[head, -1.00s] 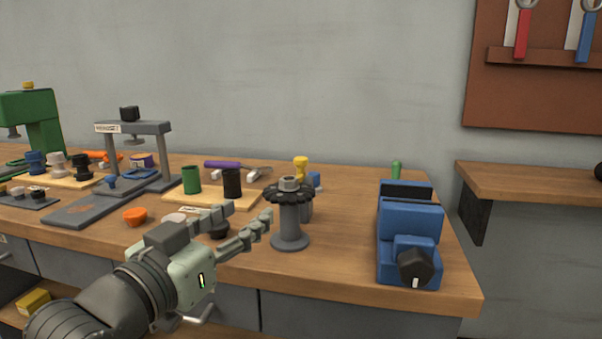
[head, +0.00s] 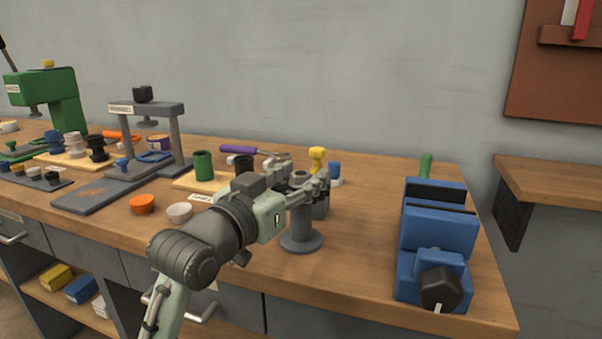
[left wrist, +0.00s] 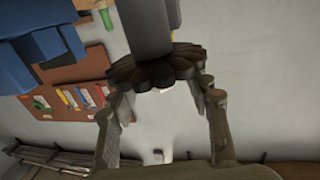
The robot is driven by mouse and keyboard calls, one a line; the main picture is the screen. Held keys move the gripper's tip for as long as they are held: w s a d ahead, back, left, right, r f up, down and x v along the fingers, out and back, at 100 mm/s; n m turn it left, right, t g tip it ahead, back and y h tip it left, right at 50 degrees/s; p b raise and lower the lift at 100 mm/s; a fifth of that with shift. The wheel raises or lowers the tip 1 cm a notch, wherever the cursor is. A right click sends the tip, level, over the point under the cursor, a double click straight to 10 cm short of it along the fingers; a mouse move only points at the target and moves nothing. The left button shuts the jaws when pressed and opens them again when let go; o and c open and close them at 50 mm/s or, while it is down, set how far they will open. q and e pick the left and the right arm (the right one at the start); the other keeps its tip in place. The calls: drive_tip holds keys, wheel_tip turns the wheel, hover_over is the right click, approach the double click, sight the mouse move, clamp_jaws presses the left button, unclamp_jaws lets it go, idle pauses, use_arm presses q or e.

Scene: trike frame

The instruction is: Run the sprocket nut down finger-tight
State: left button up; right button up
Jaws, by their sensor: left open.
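A grey post (head: 300,237) with a round foot stands on the bench. The grey sprocket nut (head: 300,175) sits at its top, partly hidden by my left gripper (head: 307,186). The dark toothed sprocket (left wrist: 152,68) shows in the left wrist view, around the grey post, with that view turned upside down. My left gripper is open there (left wrist: 160,95), one finger on each side of the sprocket's near edge. The nut is not clear in that view, and I cannot tell whether a finger touches anything. My right gripper is not in view.
A blue vise (head: 437,245) with a black knob stands right of the post. A yellow-topped piece (head: 317,158) stands just behind it. Green (head: 203,166) and black cylinders, an orange cup (head: 142,204) and a white cup (head: 179,212) lie to the left.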

use_arm(q)
drive_tip(key=shift+w+d, duration=0.15)
drive_tip(key=shift+w, duration=0.1)
clamp_jaws()
drive_tip(key=shift+m+g+h, duration=0.3)
drive_tip(key=shift+m+h, duration=0.1)
